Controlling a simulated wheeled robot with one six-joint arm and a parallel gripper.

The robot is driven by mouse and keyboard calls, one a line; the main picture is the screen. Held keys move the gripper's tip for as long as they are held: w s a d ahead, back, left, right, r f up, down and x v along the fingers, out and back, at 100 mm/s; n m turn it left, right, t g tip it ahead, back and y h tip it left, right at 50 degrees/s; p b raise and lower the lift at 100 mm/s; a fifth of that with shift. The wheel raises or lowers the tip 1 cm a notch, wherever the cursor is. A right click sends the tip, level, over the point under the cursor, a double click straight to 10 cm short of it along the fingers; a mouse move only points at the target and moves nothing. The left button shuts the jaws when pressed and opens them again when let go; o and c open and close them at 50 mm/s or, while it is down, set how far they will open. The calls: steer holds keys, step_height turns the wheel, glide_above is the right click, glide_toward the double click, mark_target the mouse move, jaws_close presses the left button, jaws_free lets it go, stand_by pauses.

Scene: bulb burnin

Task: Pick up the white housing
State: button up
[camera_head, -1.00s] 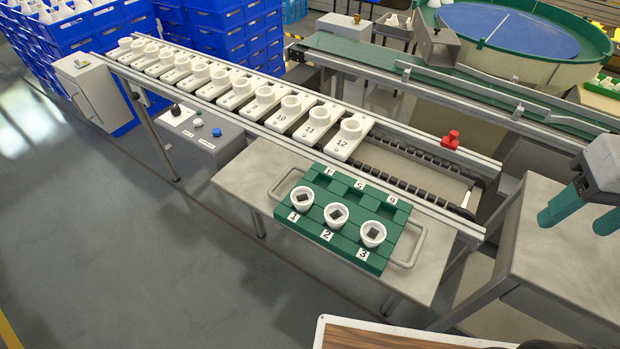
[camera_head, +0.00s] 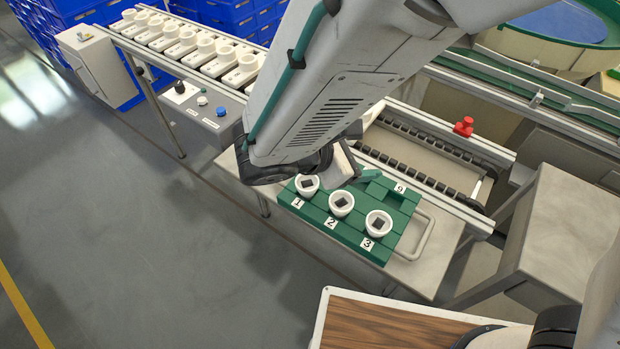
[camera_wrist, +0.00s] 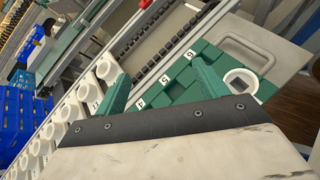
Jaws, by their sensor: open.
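Three white housings, each with a dark square inside, stand upright on the green tray (camera_head: 325,219) by labels 1 (camera_head: 307,184), 2 (camera_head: 341,203) and 3 (camera_head: 379,222). More white housings (camera_head: 206,46) sit on white carriers along the conveyor. My gripper (camera_wrist: 160,80) is open and empty over the tray in the wrist view, its green fingers spread. One white tray housing (camera_wrist: 241,82) shows beside the right finger. Conveyor housings (camera_wrist: 107,70) show beyond the left finger. In the head view my arm hides much of the gripper and part of the carrier row.
The roller conveyor (camera_head: 420,150) is bare at its right end, with a red button (camera_head: 464,126) on its far rail. A grey cabinet (camera_head: 572,225) stands at the right. A wood-topped surface (camera_head: 400,325) is in front. Blue crates (camera_head: 90,25) are stacked at the back left.

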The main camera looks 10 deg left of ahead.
mark_target(311, 180)
steer(key=s+a+f+n+t+y, duration=0.1)
steer(key=a+f+n, duration=0.1)
steer(key=a+f, duration=0.1)
steer(key=s+a+f+n+t+y, duration=0.1)
steer(key=s+a+f+n+t, duration=0.1)
steer(key=a+f+n, duration=0.1)
steer(key=s+a+f+n+t+y, duration=0.1)
steer(key=s+a+f+n, duration=0.1)
steer(key=a, duration=0.3)
steer(key=shift+s+a+f+n+t+y, duration=0.15)
steer(key=shift+a+f+n+t+y, duration=0.2)
steer(key=shift+f+n, duration=0.15)
steer(key=x, duration=0.6)
steer(key=shift+w+d+f, duration=0.1)
steer(key=shift+w+d, duration=0.15)
steer(key=shift+d, duration=0.25)
steer(key=c, duration=1)
